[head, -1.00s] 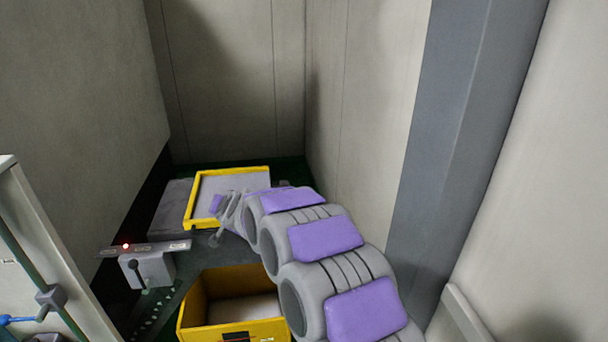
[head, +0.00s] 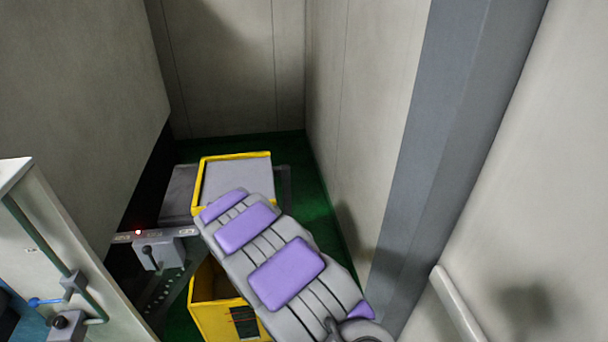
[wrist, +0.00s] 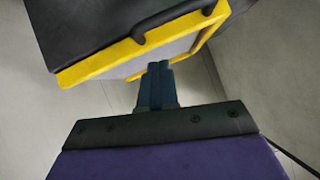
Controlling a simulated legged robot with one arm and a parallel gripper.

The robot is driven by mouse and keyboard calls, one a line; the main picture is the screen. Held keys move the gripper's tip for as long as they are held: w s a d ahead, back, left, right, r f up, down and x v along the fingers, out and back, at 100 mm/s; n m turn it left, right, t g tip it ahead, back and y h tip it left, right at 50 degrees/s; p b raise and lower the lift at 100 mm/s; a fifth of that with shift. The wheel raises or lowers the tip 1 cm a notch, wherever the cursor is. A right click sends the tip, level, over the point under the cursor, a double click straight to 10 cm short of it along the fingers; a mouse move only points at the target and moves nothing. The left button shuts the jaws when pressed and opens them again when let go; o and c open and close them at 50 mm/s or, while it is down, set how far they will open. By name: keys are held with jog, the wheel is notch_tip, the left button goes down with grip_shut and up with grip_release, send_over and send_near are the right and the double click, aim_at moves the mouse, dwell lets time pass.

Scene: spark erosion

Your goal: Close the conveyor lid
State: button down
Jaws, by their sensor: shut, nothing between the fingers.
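The lid (head: 238,176), a grey panel with a yellow frame, stands raised above and behind the open yellow box (head: 212,318) in the head view. My arm covers the lid's lower part and part of the box. In the wrist view the lid's yellow edge (wrist: 105,70) crosses the top, with a dark handle-like bar on it. My gripper (wrist: 159,66) is shut and empty, its blue-grey fingertips close to the yellow edge. I cannot tell whether they touch it. The gripper is hidden behind my arm in the head view.
A control box with a black lever (head: 150,257) stands left of the yellow box. A pale cabinet with blue and grey fittings (head: 65,270) is at the lower left. Walls close in at the back and right. A green floor strip (head: 315,210) is clear beside the lid.

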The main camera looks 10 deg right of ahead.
jog(key=shift+s+a+f+p, duration=0.1)
jog(key=shift+a+f+p, duration=0.15)
jog(key=shift+f+p, duration=0.7)
jog(key=shift+s+a+f+p, duration=0.1)
jog(key=shift+a+f+p, duration=0.15)
jog(key=shift+f+p, duration=0.7)
jog(key=shift+f, duration=0.35)
jog(key=shift+r, duration=0.1)
